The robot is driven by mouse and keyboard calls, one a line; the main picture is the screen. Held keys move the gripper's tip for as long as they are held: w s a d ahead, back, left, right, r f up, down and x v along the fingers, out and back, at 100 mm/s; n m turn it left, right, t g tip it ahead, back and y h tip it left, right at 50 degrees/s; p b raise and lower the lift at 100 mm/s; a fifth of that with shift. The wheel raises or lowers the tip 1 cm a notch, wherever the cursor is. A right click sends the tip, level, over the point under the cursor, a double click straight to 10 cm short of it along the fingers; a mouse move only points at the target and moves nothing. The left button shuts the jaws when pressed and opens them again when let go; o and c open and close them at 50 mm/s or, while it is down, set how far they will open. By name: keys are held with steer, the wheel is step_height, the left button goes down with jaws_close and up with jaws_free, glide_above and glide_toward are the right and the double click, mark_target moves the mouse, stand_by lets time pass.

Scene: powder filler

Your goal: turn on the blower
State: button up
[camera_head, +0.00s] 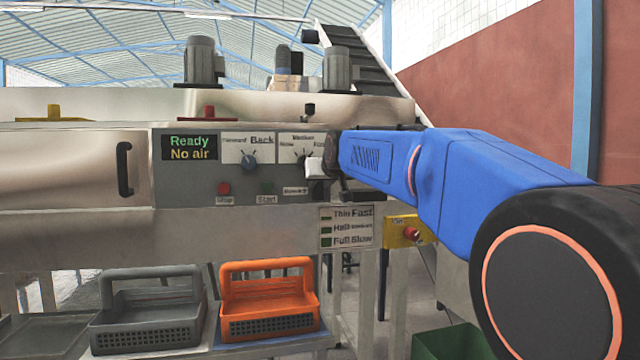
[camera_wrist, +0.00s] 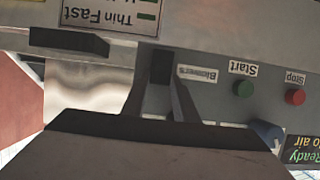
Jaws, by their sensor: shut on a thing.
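The grey control panel (camera_head: 190,190) carries a display (camera_head: 190,147) reading "Ready / No air". A label reading "Blower" (camera_head: 295,190) sits at its lower right. It also shows upside down in the wrist view (camera_wrist: 197,74). A dark switch (camera_wrist: 162,66) is beside that label. My gripper (camera_head: 325,178) is at the panel's right part. In the wrist view my gripper (camera_wrist: 163,88) has its fingers on both sides of the dark switch and is shut on it. In the head view my gripper and arm hide the switch, so its position cannot be told.
A yellow box with a red button (camera_head: 409,232) is below right. Grey (camera_head: 150,325) and orange (camera_head: 268,300) baskets stand below the machine.

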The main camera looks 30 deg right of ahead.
steer(key=shift+s+a+f+t+h, duration=0.1)
steer(key=shift+s+f+t+h, duration=0.1)
steer(key=shift+t, duration=0.45)
steer(key=shift+s+a+f+t+h, duration=0.1)
steer(key=shift+f+t+h, duration=0.1)
steer(key=shift+t, duration=0.45)
steer(key=o, duration=1.1)
steer(key=shift+c, duration=0.2)
steer(key=v, duration=1.7)
steer(key=shift+s+f, duration=0.2)
steer(key=shift+f, duration=0.2)
